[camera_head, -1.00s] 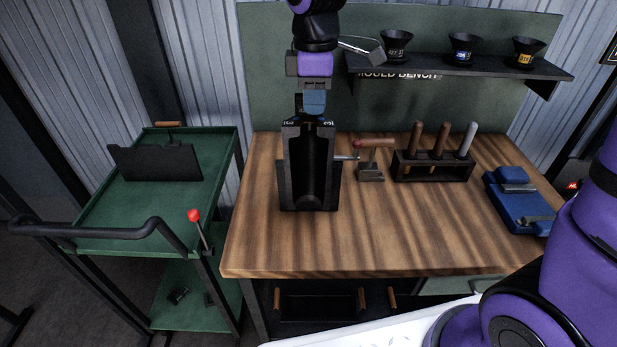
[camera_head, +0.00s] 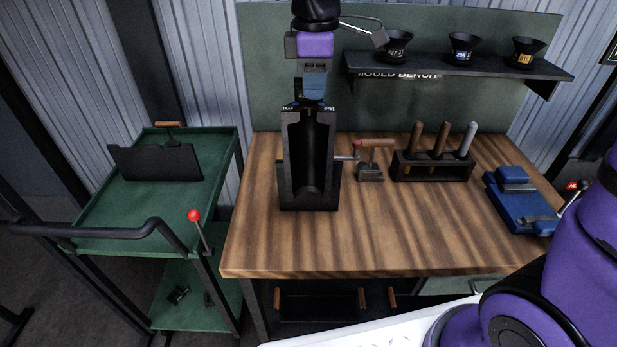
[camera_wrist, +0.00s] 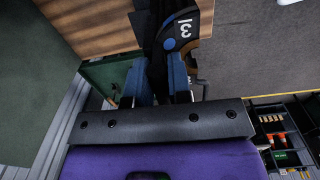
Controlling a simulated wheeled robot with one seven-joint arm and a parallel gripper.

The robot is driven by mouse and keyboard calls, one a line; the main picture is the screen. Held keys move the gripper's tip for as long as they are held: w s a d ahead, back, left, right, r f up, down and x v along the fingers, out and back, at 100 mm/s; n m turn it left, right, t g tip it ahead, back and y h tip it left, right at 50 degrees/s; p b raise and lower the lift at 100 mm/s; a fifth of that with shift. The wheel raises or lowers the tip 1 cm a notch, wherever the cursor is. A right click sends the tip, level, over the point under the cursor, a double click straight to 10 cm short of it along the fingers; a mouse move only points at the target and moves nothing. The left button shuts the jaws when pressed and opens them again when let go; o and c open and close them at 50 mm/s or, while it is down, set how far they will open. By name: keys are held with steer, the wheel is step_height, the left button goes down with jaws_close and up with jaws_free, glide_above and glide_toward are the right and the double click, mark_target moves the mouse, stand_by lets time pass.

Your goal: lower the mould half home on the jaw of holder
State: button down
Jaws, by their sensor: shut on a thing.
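My gripper (camera_head: 309,97) is above the bench, pointing down, shut on the top of a dark mould half (camera_head: 291,137). The mould half is upright, with a tall hollow facing the head camera. Its lower part is within the dark holder (camera_head: 310,203) on the bench; whether it touches the seat is hidden. In the wrist view my blue fingers (camera_wrist: 160,82) grip at the mould half's top, where a round white-marked label (camera_wrist: 184,30) shows. A crank with a red knob (camera_head: 357,144) is at the holder's right side.
A wooden-handled block (camera_head: 370,174) and a rack of handled tools (camera_head: 432,168) stand right of the holder. A blue vice-like device (camera_head: 517,205) is at the bench's right. A green trolley (camera_head: 100,215) with a dark plate (camera_head: 155,163) stands left. The front bench (camera_head: 370,240) is clear.

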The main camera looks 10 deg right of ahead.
steer(key=shift+r, duration=1.65)
steer(key=shift+s, duration=0.1)
